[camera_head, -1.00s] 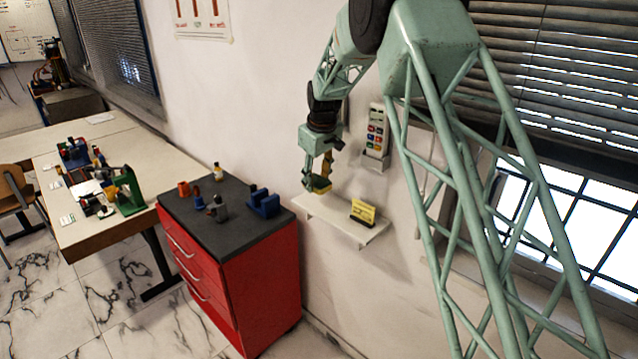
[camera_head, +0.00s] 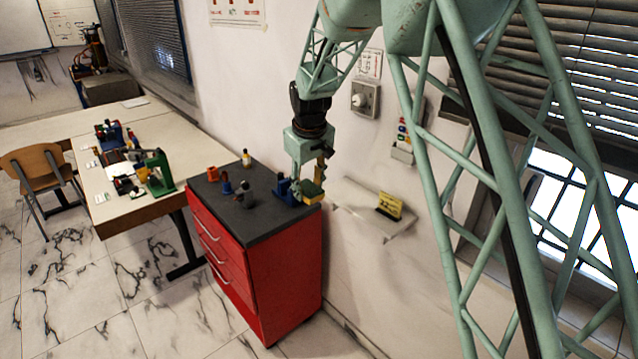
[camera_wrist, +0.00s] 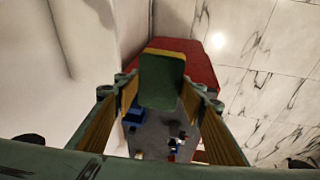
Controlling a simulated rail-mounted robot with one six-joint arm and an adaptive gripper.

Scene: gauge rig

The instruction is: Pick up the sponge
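The sponge (camera_head: 310,190), green and yellow, is between the fingertips of my gripper (camera_head: 307,182) in the head view. It hangs above the right back part of the red cabinet's dark top. In the wrist view the sponge (camera_wrist: 162,82) sits between the two finger ends of my gripper (camera_wrist: 162,75), its green face toward the camera. The fingers are apart by about the sponge's width and shut on it. Its contact with the fingertips is partly hidden.
The red cabinet (camera_head: 275,280) bears a blue block (camera_head: 283,187), an orange cup (camera_head: 212,174) and other small items. A wall shelf (camera_head: 352,194) with a yellow card stand (camera_head: 389,206) is to the right. A cluttered table (camera_head: 100,205) is at left.

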